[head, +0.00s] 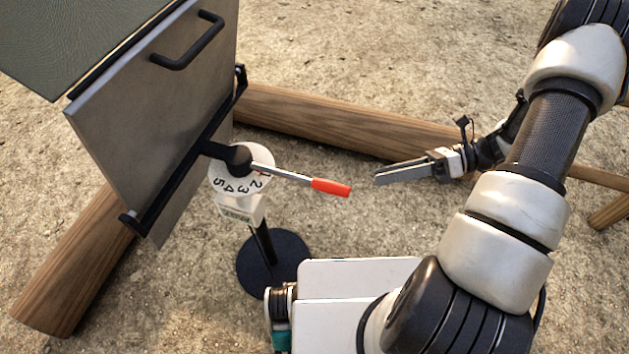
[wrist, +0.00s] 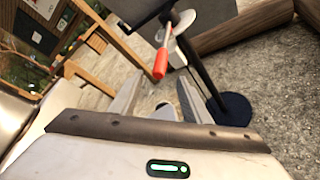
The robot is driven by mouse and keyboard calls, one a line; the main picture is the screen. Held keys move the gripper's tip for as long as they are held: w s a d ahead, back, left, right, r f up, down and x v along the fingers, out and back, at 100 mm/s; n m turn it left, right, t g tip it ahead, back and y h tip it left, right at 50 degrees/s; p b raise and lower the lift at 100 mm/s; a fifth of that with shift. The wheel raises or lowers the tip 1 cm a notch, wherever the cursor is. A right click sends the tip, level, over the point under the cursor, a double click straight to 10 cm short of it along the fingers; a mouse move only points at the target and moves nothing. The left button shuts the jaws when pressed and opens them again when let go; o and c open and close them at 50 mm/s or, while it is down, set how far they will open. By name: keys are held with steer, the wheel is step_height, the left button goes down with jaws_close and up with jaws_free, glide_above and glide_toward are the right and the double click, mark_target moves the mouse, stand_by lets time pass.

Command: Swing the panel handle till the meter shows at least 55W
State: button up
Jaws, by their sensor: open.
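The panel (head: 150,110) is a tilted grey board at the left in the head view, with a black bar along its lower side. A metal handle with a red grip (head: 331,187) sticks out rightward from a black pivot in front of a white dial (head: 240,172) marked with numbers. Below the dial is a small white meter (head: 238,212) with a greenish display too small to read. My gripper (head: 376,178) is open and empty, just right of the red tip and apart from it. In the wrist view the red grip (wrist: 160,64) shows ahead, between the finger lines.
A black pull handle (head: 188,42) is fixed on the panel's face. The dial stands on a post with a round black base (head: 272,263). Wooden logs (head: 340,122) lie behind and at the left (head: 75,260). Bare sandy ground surrounds them.

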steer(key=w+b+x, duration=0.1)
steer(key=b+x, duration=0.1)
steer(key=x, duration=1.5)
steer(key=shift+s+a, duration=0.25)
steer(key=shift+s, duration=0.1)
steer(key=shift+f, duration=0.15)
jaws_close()
